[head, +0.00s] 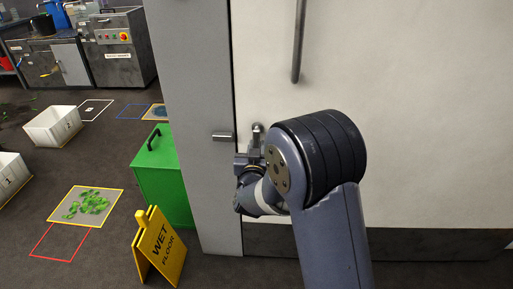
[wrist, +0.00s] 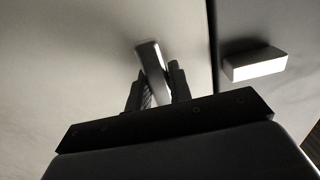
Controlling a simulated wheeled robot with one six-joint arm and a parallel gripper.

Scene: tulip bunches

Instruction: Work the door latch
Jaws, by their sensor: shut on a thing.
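The cream door (head: 420,120) fills the right of the head view, with a dark gap along its left edge. The metal latch lever (head: 257,129) is on the door near that gap, partly hidden by my gripper (head: 254,150). In the wrist view my gripper (wrist: 156,82) has its two dark fingers on either side of the latch lever (wrist: 150,55) and is shut on it. The lever looks slightly tilted there. A small metal catch block (head: 223,136) sits on the grey frame across the gap; it also shows in the wrist view (wrist: 255,66).
A vertical bar handle (head: 299,40) is above the latch. A green box (head: 163,170) and a yellow wet-floor sign (head: 160,248) stand left of the door frame (head: 205,200). White crates (head: 53,126) and a mat with green pieces (head: 88,220) lie farther left.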

